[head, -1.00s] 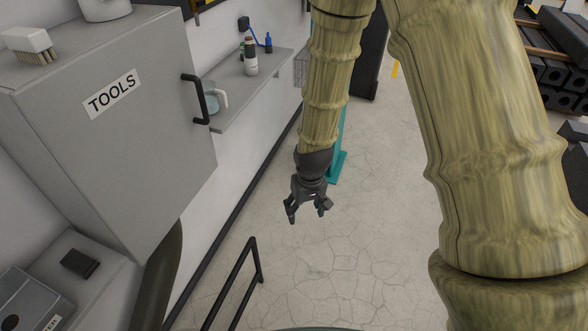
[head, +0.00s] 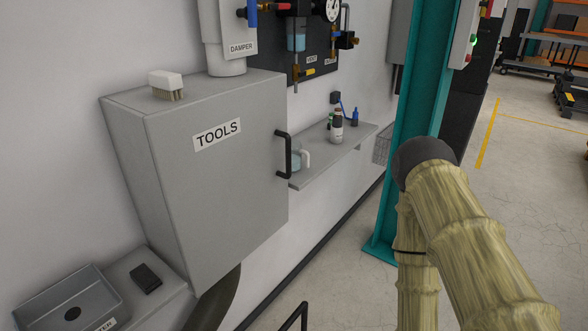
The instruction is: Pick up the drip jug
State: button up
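The drip jug (head: 303,160) appears to be the small clear vessel with a white handle and bluish contents on the wall shelf (head: 335,152). It stands at the shelf's near end, partly hidden behind the handle and edge of the grey TOOLS cabinet (head: 215,190). My arm is at the right of the head view, apart from the shelf. My gripper is out of the picture.
A brush (head: 166,85) lies on the cabinet. A teal column (head: 412,110) rises beyond the shelf. A black rail (head: 294,318) stands low in front.

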aim_at(296, 152)
jog(key=u, duration=0.5)
jog(key=k, duration=0.15)
jog(key=z, duration=1.45)
jog(key=i, duration=1.4)
jog(key=u, duration=0.8)
